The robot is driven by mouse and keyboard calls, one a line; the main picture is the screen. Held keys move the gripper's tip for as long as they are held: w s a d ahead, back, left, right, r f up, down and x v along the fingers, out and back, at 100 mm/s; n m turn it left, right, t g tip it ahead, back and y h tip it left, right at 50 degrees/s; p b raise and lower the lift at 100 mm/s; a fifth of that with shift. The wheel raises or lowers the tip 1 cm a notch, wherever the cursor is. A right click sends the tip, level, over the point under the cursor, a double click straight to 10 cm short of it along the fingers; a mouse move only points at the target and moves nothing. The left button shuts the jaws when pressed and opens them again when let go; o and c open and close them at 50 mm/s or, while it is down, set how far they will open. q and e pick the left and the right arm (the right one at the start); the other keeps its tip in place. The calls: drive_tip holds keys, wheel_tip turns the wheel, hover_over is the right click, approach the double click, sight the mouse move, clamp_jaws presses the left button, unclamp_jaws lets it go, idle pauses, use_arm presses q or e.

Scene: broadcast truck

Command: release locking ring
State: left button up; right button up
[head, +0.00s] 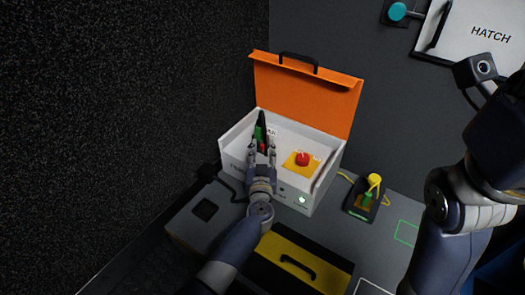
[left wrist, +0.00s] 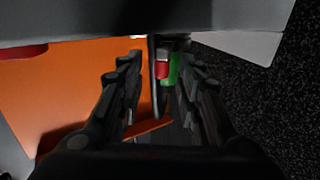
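A white case (head: 310,195) with its orange lid (head: 305,95) raised stands on the grey bench. Inside, at its left, are an upright black part, a green part (head: 259,132) and a small red part. My left gripper (head: 262,153) reaches over the case's front wall to them. In the left wrist view, its fingers (left wrist: 158,95) are apart, with the black upright part (left wrist: 153,85), the red part (left wrist: 162,69) and the green part (left wrist: 174,68) seen between them. I cannot tell whether a finger touches them, or which part is the locking ring. My right gripper is not visible.
A red knob (head: 303,159) on a yellow plate sits in the case's right half. A yellow-topped device (head: 374,181) with a cable stands right of the case. A black-and-yellow drawer front (head: 290,262) lies below. My right arm fills the right side.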

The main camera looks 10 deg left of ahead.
use_arm(q)
drive_tip(key=s+d, duration=0.2)
drive_tip(key=s, duration=1)
drive_tip(key=shift+w, duration=0.1)
